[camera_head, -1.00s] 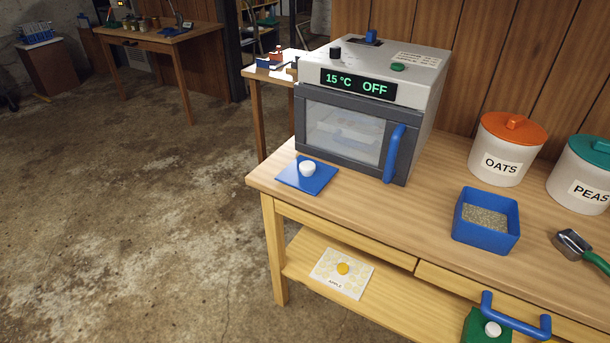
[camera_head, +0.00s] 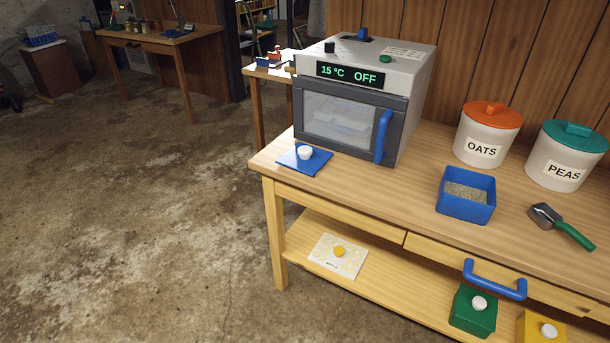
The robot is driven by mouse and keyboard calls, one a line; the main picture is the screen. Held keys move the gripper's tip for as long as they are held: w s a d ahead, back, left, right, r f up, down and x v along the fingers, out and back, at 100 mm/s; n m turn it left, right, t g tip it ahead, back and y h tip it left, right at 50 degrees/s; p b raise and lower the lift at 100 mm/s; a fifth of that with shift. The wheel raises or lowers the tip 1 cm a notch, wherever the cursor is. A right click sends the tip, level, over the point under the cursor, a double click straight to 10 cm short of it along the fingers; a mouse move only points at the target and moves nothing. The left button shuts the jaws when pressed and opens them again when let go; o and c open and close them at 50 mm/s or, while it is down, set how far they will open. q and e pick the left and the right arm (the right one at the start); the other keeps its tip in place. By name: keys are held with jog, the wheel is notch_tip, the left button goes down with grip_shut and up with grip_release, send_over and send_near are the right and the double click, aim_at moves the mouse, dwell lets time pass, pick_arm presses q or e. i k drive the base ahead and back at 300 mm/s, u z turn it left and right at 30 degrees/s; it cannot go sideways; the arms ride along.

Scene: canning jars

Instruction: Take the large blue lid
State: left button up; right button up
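A flat square blue lid (camera_head: 293,159) with a white knob (camera_head: 305,153) lies on the wooden table at its front left corner, in front of the oven. I see no other loose blue lid, so I cannot compare its size. An open blue box (camera_head: 466,205) with grainy contents stands to the right on the same table. Neither of my grippers is in view.
A grey oven (camera_head: 345,130) reading "15 °C OFF" stands behind the lid, its door shut. OATS (camera_head: 485,141) and PEAS (camera_head: 567,160) canisters and a scoop (camera_head: 560,225) are at right. The lower shelf holds a green box (camera_head: 472,312), a yellow box (camera_head: 540,330) and an APPLE card (camera_head: 338,258).

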aim_at(306, 159)
jog(key=z, duration=0.05)
jog(key=k, duration=0.7)
jog(key=u, duration=1)
jog(key=i, duration=2)
jog(key=z, duration=0.9)
